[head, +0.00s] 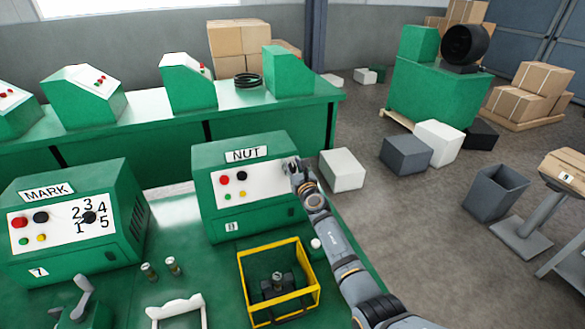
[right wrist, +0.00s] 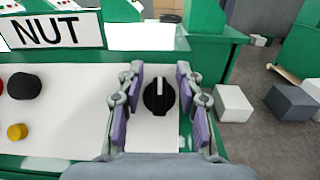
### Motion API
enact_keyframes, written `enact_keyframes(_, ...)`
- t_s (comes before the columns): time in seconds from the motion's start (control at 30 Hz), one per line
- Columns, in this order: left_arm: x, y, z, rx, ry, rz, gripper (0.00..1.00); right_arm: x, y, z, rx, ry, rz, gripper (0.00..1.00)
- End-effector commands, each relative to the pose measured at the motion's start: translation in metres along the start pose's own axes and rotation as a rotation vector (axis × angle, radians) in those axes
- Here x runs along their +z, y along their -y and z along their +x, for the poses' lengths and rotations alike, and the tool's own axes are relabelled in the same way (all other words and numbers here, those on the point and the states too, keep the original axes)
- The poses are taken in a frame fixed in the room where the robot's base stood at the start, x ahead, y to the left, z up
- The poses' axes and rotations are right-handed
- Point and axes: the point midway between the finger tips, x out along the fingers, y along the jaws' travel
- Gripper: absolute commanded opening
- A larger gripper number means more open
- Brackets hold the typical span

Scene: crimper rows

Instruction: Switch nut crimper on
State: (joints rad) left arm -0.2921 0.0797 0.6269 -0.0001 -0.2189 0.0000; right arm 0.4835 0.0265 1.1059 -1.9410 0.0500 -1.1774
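The nut crimper (head: 220,212) is a green box with a NUT label and a white front panel at the middle of the bench. In the right wrist view a black rotary knob (right wrist: 159,97) with a white pointer mark sits at the panel's right end, the mark pointing about straight up. My right gripper (right wrist: 159,110) is open, its purple-padded fingers on either side of the knob with gaps to it. In the head view my right gripper (head: 295,168) hides the knob. My left gripper is not in view.
The MARK box (head: 75,250) stands at the left. A yellow frame fixture (head: 313,268) stands in front of the nut crimper, left of my right arm. Several small parts lie on the green bench. White and grey boxes stand on the floor at the right.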

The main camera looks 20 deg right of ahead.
Motion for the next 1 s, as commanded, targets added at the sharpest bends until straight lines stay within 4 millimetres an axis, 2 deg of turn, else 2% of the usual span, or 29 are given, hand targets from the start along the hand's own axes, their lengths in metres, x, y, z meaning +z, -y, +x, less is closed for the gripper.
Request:
enact_keyframes(0.17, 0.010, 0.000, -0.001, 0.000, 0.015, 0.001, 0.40, 0.001, 0.000, 0.000, 0.000, 0.000, 0.001, 0.34)
enact_keyframes(0.4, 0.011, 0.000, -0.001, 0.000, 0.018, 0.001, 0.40, 0.001, 0.000, 0.000, 0.000, 0.000, 0.001, 0.02)
enact_keyframes(0.43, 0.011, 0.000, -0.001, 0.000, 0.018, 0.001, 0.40, 0.001, 0.000, 0.000, 0.000, 0.000, 0.001, 0.00)
enact_keyframes(0.77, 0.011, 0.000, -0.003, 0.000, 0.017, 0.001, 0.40, 0.001, 0.000, 0.000, -0.009, 0.000, 0.013, 0.00)
enact_keyframes(1.0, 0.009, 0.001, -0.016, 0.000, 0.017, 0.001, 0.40, 0.004, 0.001, 0.000, -0.078, 0.001, 0.088, 0.00)
